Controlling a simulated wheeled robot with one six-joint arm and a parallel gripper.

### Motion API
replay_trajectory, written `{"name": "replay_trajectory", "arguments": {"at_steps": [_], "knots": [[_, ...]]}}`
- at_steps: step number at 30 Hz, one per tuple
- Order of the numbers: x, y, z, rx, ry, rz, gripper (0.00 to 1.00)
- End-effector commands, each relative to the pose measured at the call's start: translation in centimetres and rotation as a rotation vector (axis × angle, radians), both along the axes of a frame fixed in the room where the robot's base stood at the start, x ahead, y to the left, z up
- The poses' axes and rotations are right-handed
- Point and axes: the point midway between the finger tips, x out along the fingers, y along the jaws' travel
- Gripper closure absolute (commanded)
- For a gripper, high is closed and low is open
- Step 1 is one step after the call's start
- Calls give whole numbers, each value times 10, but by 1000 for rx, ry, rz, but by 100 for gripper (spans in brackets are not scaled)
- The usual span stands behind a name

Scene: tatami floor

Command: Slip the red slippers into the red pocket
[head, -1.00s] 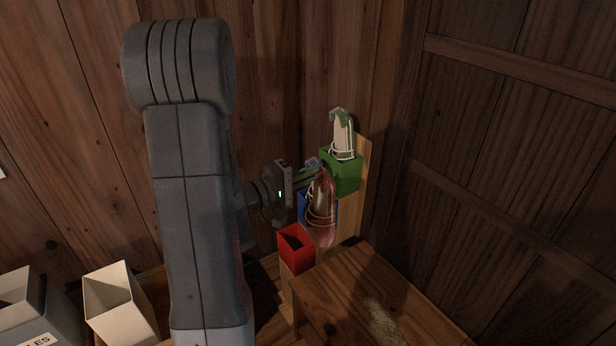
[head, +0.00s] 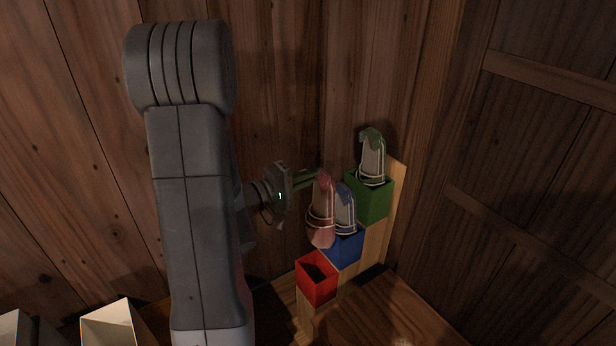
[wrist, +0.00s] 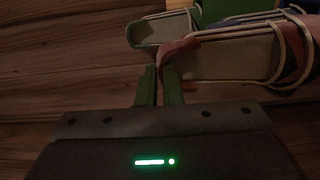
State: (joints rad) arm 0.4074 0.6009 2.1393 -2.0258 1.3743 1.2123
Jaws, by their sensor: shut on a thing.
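The red slippers (head: 321,212), a bound pair with pale straps, hang upright from my gripper (head: 316,174), which is shut on their upper end. In the wrist view the green fingers (wrist: 160,88) pinch the reddish end of the slippers (wrist: 232,58). The red pocket (head: 316,283) is an open-topped box, the lowest of the stepped pockets. Its dark opening faces up and looks empty. The slippers are above the red pocket and apart from it, in front of the blue slippers in the picture.
Blue slippers (head: 346,212) stand in the blue pocket (head: 344,247). Green slippers (head: 372,158) stand in the green pocket (head: 370,201), higher at right. A wooden bench (head: 385,310) is close to the red pocket. A pale box (head: 108,325) stands at lower left. Wooden walls rise behind.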

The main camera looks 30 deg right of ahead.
Motion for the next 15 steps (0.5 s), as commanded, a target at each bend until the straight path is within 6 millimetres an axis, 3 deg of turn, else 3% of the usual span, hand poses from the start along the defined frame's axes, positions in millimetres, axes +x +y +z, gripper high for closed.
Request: {"name": "replay_trajectory", "arguments": {"at_steps": [15], "knots": [[0,0,-30,0,1,0,100]]}}
